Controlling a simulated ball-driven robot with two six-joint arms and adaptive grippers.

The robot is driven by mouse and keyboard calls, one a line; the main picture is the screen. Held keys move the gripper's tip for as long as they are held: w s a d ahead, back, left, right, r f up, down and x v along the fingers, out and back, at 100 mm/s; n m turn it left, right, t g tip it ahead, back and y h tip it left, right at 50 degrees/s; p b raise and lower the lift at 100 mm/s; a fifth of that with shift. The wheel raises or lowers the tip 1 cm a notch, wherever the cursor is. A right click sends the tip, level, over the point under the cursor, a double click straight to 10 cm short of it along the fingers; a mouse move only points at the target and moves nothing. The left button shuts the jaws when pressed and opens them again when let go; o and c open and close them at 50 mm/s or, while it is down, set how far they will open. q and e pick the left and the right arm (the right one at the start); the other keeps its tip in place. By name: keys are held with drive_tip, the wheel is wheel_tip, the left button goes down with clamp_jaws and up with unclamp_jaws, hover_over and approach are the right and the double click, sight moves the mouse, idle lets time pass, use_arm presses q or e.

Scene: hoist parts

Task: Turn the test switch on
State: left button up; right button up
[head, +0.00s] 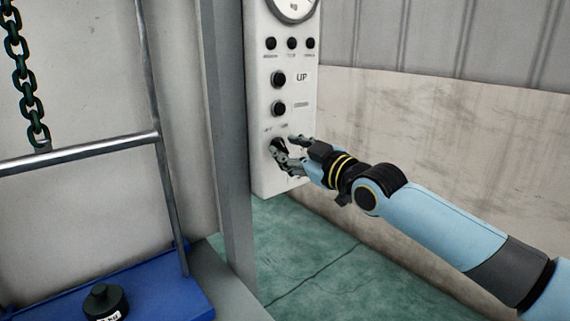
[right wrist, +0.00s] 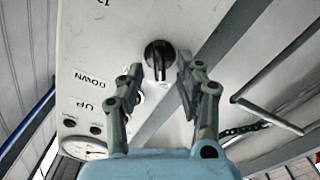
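The test switch (right wrist: 158,56) is a round black rotary knob with a raised grip bar, low on a white control panel (head: 261,178). In the right wrist view it sits between and slightly beyond the fingertips of my right gripper (right wrist: 158,74). The fingers are spread, with a visible gap on each side of the knob. In the head view the right gripper (head: 284,150) is at the panel's lower part and partly covers the knob. Small labels above the knob are too blurred to read. My left gripper is not in view.
Above the knob are two black push buttons, UP (head: 278,79) and DOWN (head: 278,108), several small indicators and a round gauge (head: 294,8). A grey post (head: 229,140) stands left of the panel. A chain (head: 25,85), metal rail and blue platform (head: 150,295) with a black weight (head: 105,299) lie further left.

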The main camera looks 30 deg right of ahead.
drive_tip(key=shift+w, duration=0.75)
clamp_jaws()
drive_tip(key=m+p, duration=0.1)
drive_tip(key=m, duration=0.4)
drive_tip(key=shift+d+r, duration=0.1)
drive_tip(key=shift+r, duration=0.05)
drive_tip(key=m, duration=0.3)
drive_tip(key=m+p, duration=0.1)
drive_tip(key=m, duration=0.2)
drive_tip(key=shift+d+m, duration=0.2)
drive_tip(key=shift+m, duration=0.2)
